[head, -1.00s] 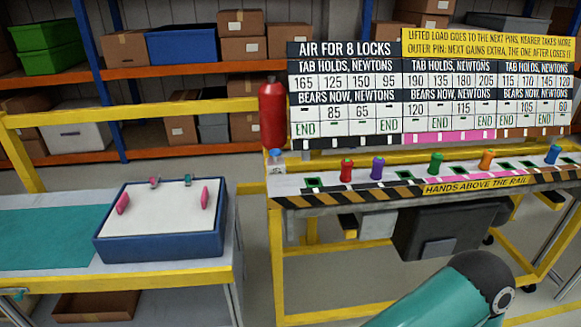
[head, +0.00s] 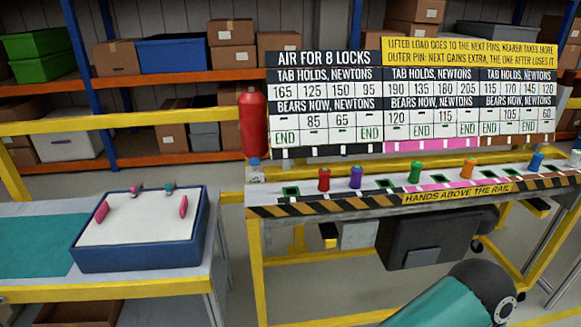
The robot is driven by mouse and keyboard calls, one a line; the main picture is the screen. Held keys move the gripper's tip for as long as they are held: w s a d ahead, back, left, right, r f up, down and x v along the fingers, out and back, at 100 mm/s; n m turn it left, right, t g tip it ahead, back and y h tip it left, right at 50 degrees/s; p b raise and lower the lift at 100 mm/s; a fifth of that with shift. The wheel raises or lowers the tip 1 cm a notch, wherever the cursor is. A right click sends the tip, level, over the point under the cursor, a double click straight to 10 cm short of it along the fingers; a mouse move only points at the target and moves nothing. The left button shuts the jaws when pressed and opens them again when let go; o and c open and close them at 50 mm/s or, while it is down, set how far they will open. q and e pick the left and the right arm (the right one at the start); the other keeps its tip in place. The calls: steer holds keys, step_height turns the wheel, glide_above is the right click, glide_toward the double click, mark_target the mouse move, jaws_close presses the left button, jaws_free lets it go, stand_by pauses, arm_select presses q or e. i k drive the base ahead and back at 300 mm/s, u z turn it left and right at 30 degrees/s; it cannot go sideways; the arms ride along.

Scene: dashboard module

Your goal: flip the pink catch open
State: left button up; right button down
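A shallow blue tray (head: 140,258) with a white lining stands on the left bench. Two upright pink pieces (head: 183,207) stand in it, one near each side. A small pink part (head: 134,189) and a small teal part (head: 169,188) sit at its back edge. I cannot tell which pink part is the catch. On the right bench, a rail (head: 385,203) has a pink stretch (head: 450,204) and holds red, purple, green, orange and blue pins. A teal and black arm link of mine shows at the bottom right. Neither gripper is in view.
A sign board (head: 415,100) stands behind the rail, with a red cylinder (head: 253,122) at its left. A striped edge (head: 320,211) reads "hands above the rail". A floor gap separates the benches. Shelves with boxes stand behind.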

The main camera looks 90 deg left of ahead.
mark_target(134, 190)
steer(key=z, duration=0.6)
steer(key=i, duration=0.15)
steer(key=u, duration=3.05)
steer(key=i, duration=0.25)
steer(key=u, duration=2)
steer(key=k, duration=0.65)
steer(key=u, duration=0.4)
steer(key=i, duration=1.7)
steer(key=z, duration=0.4)
